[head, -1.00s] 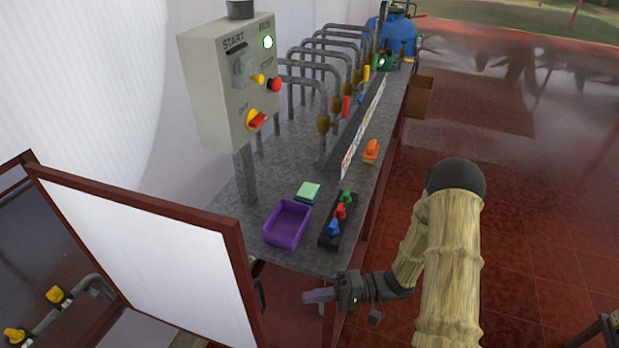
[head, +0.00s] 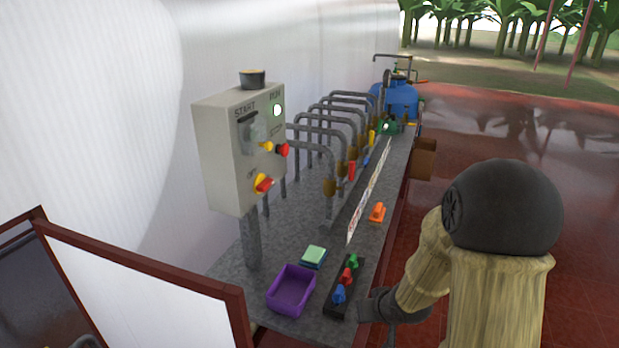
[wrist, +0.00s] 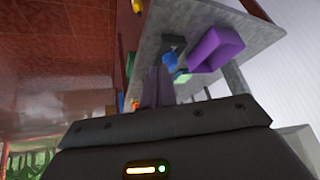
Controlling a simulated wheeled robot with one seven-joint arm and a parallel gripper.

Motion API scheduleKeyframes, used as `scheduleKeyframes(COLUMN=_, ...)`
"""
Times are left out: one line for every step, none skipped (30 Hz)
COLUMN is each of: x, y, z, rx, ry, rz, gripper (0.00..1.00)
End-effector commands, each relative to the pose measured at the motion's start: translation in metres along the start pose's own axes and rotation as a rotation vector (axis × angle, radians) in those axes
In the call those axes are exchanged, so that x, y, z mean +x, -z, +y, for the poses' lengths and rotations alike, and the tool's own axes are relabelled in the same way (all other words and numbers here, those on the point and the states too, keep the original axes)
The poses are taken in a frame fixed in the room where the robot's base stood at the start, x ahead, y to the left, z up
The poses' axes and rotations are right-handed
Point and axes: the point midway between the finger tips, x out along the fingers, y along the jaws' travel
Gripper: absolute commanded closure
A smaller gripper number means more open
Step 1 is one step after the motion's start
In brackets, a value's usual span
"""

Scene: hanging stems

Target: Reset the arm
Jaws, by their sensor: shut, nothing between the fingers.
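My arm (head: 497,275) stands at the right in the head view, sleeved in tan with a dark rounded joint on top. It bends down and left, so its dark wrist end lies beside the front right edge of the grey bench (head: 300,240). My gripper (wrist: 158,72) shows in the wrist view as two greyish purple fingers together, with nothing between them. Its fingertips cannot be made out in the head view. In the wrist view the fingers appear just below the blue clip (wrist: 170,58) and left of the purple tray (wrist: 215,46).
A dark rack with coloured clips (head: 346,283), the purple tray (head: 291,290), sponges (head: 313,257) and an orange item (head: 377,212) rest on the bench. A control box (head: 235,150) and curved pipes stand behind. A framed white panel (head: 140,295) is at lower left.

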Motion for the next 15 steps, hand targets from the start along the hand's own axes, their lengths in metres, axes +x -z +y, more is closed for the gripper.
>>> scheduleKeyframes(x=-0.016, y=-0.002, z=0.004, rx=0.001, ry=-0.055, rz=-0.017, gripper=1.00)
scheduleKeyframes(x=-0.025, y=-0.006, z=0.007, rx=0.004, ry=-0.085, rz=-0.035, gripper=1.00)
scheduleKeyframes(x=-0.036, y=-0.011, z=0.010, rx=0.011, ry=-0.119, rz=-0.059, gripper=1.00)
scheduleKeyframes(x=-0.045, y=-0.016, z=0.010, rx=0.016, ry=-0.141, rz=-0.080, gripper=1.00)
scheduleKeyframes(x=-0.054, y=-0.021, z=0.011, rx=0.023, ry=-0.159, rz=-0.101, gripper=1.00)
scheduleKeyframes(x=-0.066, y=-0.028, z=0.010, rx=0.034, ry=-0.178, rz=-0.131, gripper=1.00)
scheduleKeyframes(x=-0.074, y=-0.035, z=0.009, rx=0.042, ry=-0.188, rz=-0.155, gripper=1.00)
scheduleKeyframes(x=-0.083, y=-0.041, z=0.007, rx=0.052, ry=-0.194, rz=-0.179, gripper=1.00)
scheduleKeyframes(x=-0.093, y=-0.050, z=0.003, rx=0.063, ry=-0.196, rz=-0.211, gripper=1.00)
scheduleKeyframes(x=-0.100, y=-0.056, z=0.000, rx=0.071, ry=-0.194, rz=-0.232, gripper=1.00)
scheduleKeyframes(x=-0.107, y=-0.062, z=-0.004, rx=0.078, ry=-0.189, rz=-0.253, gripper=1.00)
scheduleKeyframes(x=-0.114, y=-0.068, z=-0.008, rx=0.088, ry=-0.181, rz=-0.277, gripper=1.00)
scheduleKeyframes(x=-0.118, y=-0.072, z=-0.011, rx=0.094, ry=-0.174, rz=-0.290, gripper=1.00)
scheduleKeyframes(x=-0.121, y=-0.076, z=-0.014, rx=0.099, ry=-0.168, rz=-0.303, gripper=1.00)
scheduleKeyframes(x=-0.124, y=-0.079, z=-0.016, rx=0.102, ry=-0.161, rz=-0.315, gripper=1.00)
